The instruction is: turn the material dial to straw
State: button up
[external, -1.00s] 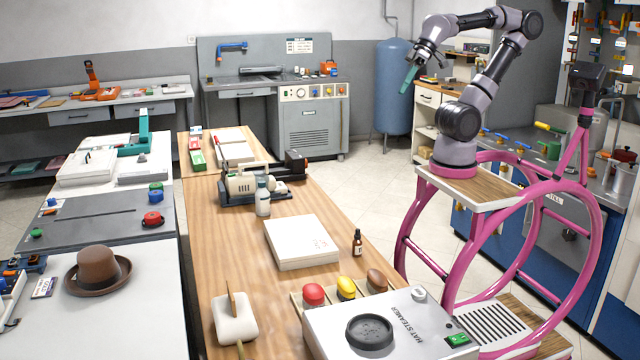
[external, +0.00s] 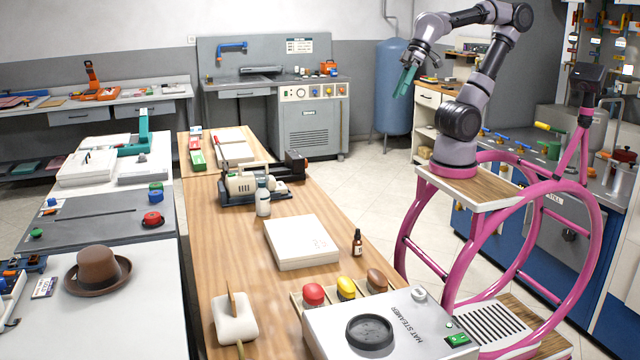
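The hat steamer (external: 375,335) is a light grey box at the near right end of the wooden table. A small pale round knob (external: 418,295) sits on its top near the back right corner. I cannot read any material marks, so I cannot tell if it is the material dial. A brown hat (external: 98,270) lies on the left table. My gripper (external: 405,80) is high in the air at the upper right, pointing down, far from the steamer. Teal shows at its end; I cannot tell whether its fingers are apart.
Red, yellow and brown rounded items (external: 346,287) stand behind the steamer beside a small dark bottle (external: 357,242). A white box (external: 300,242) lies on the wooden table (external: 215,262). A grey machine with knobs (external: 312,115) stands at the back. The tiled floor behind is open.

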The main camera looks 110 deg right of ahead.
jog(key=w+a+f+n+g+h, duration=0.3)
jog(key=w+a+f+n+g, duration=0.2)
jog(key=w+a+f+n, duration=0.45)
jog(key=w+a+f+n+t+h, duration=0.1)
jog(key=w+a+f+n+h, duration=0.15)
jog(key=a+f, duration=0.5)
jog(key=w+a+f+n+h, duration=0.1)
jog(key=a+f+n+h, duration=0.1)
jog(key=a+f+n, duration=0.4)
jog(key=s+a+f+n+t+y, duration=0.3)
jog(key=s+a+f+n+t, duration=0.5)
jog(key=a+f+n, duration=0.45)
jog(key=s+a+f+n+t+y, duration=0.2)
jog(key=s+a+f+n+t, duration=0.65)
jog(key=a+f, duration=0.55)
jog(key=w+r, duration=0.1)
jog(key=w, duration=0.9)
jog(key=shift+w+a+g, duration=0.25)
jog(key=shift+a+g, duration=0.05)
jog(key=shift+g, duration=0.05)
grip_shut()
